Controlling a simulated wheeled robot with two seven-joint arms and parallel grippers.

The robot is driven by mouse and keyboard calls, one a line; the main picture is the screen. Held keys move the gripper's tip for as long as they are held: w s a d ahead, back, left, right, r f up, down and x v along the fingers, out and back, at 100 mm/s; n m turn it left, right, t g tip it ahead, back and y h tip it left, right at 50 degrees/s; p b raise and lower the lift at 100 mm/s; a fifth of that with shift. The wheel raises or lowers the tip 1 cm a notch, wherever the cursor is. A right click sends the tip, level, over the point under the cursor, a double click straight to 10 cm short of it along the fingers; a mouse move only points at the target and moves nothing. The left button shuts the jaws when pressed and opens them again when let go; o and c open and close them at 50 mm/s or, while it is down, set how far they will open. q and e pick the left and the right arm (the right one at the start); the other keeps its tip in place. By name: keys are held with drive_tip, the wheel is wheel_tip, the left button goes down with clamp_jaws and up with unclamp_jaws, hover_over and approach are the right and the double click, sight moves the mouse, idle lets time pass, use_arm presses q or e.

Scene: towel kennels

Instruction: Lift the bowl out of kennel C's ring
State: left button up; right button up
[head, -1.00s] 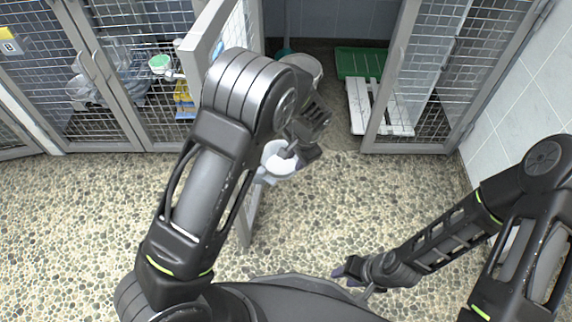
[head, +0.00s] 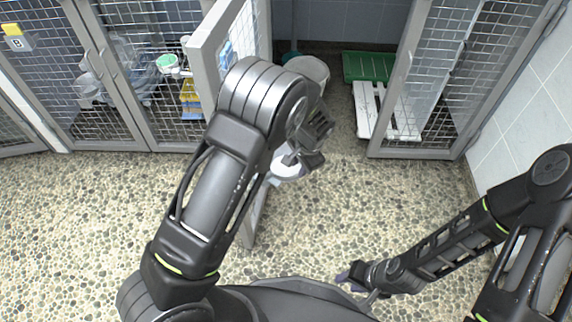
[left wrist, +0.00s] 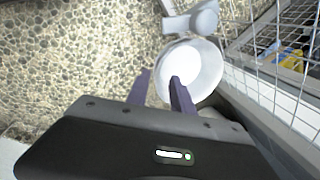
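The white bowl (head: 288,172) is beside the edge of the open kennel door (head: 205,70), partly covered by my left gripper (head: 300,158) in the head view. In the left wrist view the bowl (left wrist: 203,62) shows its round inside. One finger of my left gripper (left wrist: 161,90) reaches over the bowl's inside and the other is outside its rim, with a gap between them. A pale grey bracket (left wrist: 192,22) adjoins the bowl's edge. The ring itself is not clearly visible. My right gripper (head: 352,275) is low and empty, away from the bowl.
The open kennel holds a pale bucket (head: 310,68), a green mat (head: 368,66) and a white slatted board (head: 375,108). Kennel B (head: 16,42), with a closed mesh front, stands at the left. The pebbled floor (head: 90,220) is clear in front.

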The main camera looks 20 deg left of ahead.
use_arm(q)
drive_tip(key=b+x, duration=0.1)
drive_tip(key=x, duration=0.3)
drive_tip(key=shift+a+f, duration=0.1)
drive_tip(key=shift+f, duration=0.25)
drive_tip(key=shift+c, duration=0.3)
clamp_jaws()
idle(1.1)
